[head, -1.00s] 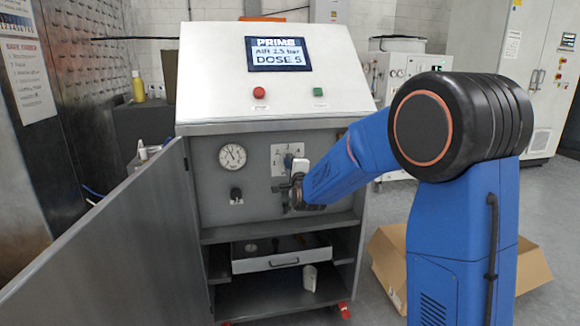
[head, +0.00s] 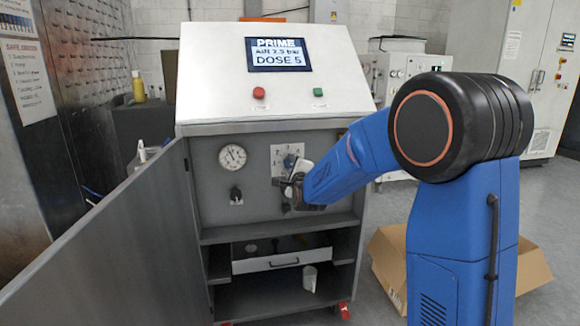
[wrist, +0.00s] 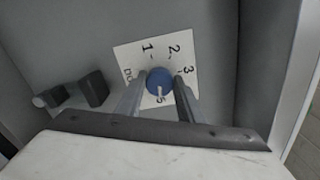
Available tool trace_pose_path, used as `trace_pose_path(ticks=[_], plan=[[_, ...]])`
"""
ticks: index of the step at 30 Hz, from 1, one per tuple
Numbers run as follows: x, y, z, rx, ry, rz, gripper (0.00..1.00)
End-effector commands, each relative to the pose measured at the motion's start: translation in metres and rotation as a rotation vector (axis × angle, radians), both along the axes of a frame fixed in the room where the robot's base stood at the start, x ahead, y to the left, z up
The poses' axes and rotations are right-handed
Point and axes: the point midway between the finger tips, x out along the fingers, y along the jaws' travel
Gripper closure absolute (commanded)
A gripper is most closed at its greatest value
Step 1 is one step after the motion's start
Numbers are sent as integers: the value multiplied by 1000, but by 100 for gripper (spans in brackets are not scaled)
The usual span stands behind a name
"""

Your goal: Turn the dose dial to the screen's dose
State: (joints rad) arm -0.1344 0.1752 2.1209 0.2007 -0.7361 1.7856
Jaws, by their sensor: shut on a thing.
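The screen (head: 278,55) on the sloped cabinet top reads PRIME, AIR 2.5 bar, DOSE 5. The dose dial (wrist: 159,80) is a round blue knob on a white number plate (wrist: 136,56). In the wrist view 1, 2 and 3 show above and right of it. Its white mark points down towards a partly covered figure that looks like a 5. My gripper (wrist: 161,84) is shut on the dial, one finger on each side.
A pressure gauge (head: 232,157) and a black knob (head: 236,194) sit left of the plate. The open cabinet door (head: 115,245) stands at the left. Red (head: 258,92) and green (head: 318,92) buttons are above. A shelf with a drawer (head: 280,262) is below.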

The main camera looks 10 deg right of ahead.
Motion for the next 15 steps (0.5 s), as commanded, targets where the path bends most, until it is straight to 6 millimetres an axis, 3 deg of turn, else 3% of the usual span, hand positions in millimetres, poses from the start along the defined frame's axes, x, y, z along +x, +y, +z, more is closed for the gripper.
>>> trace_pose_path(ticks=[1, 3, 15], plan=[[0, -1, -2, 1, 5, -1, 64], [0, -1, -2, 1, 4, -2, 47], [-5, 0, 0, 0, 1, -1, 47]])
